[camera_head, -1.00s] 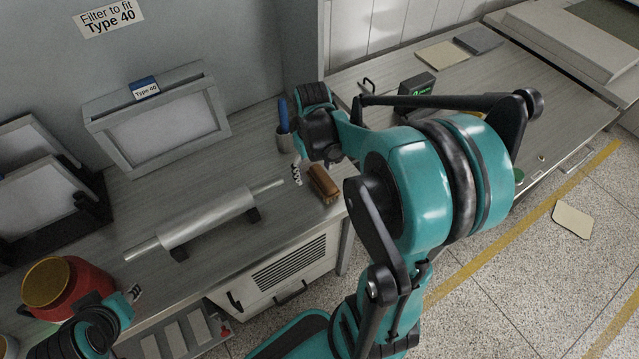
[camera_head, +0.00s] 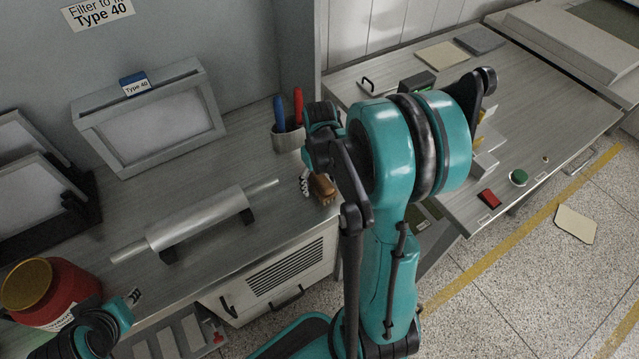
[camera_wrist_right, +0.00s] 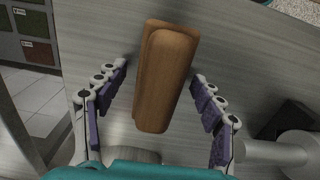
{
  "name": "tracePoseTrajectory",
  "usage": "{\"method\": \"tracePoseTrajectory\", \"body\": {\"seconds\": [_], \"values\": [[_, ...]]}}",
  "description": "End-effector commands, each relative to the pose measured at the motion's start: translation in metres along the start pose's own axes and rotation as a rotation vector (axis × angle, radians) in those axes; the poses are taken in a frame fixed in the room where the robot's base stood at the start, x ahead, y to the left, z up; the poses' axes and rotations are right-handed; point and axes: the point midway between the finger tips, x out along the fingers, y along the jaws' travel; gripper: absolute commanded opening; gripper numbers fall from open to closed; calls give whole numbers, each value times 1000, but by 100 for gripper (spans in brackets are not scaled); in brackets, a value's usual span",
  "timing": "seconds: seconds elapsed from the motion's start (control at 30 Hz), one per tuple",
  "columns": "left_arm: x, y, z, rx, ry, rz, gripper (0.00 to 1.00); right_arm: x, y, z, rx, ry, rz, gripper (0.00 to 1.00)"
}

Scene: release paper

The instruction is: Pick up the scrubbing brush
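The scrubbing brush (camera_head: 322,188) is a brown wooden block lying near the front edge of the left worktop, partly hidden by my right arm. In the right wrist view the brush (camera_wrist_right: 165,78) shows whole, lying lengthwise between my fingers. My right gripper (camera_wrist_right: 160,100) is open, with one purple-padded finger on each side of the brush and a gap on both sides. In the head view only a few of its pale fingers (camera_head: 305,183) show beside the brush.
A silver roller (camera_head: 200,220) lies on dark supports left of the brush. A cup (camera_head: 288,138) with red and blue handles stands behind it. A red container (camera_head: 62,290) stands at the far left. A second worktop (camera_head: 560,130) is at the right.

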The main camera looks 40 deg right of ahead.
Motion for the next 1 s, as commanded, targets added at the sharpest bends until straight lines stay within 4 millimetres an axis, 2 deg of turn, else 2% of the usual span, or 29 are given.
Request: {"method": "tracePoseTrajectory", "body": {"seconds": [0.03,0.2,0.47,0.63,0.77,0.87,1.0], "values": [[0,0,0,0,0,0,32,0,0,0,0,0,0,53],[0,0,0,0,0,0,32,0,0,0,0,0,0,12],[0,0,0,0,0,0,32,0,0,0,0,0,0,11],[-4,0,-2,0,0,0,32,-8,0,0,0,0,0,11],[-10,0,-7,0,0,0,32,-24,0,0,0,0,0,11],[-18,0,-13,0,0,0,32,-44,0,0,0,0,0,11],[-27,0,-19,0,0,0,32,-62,-2,30,1,0,0,11]]}}
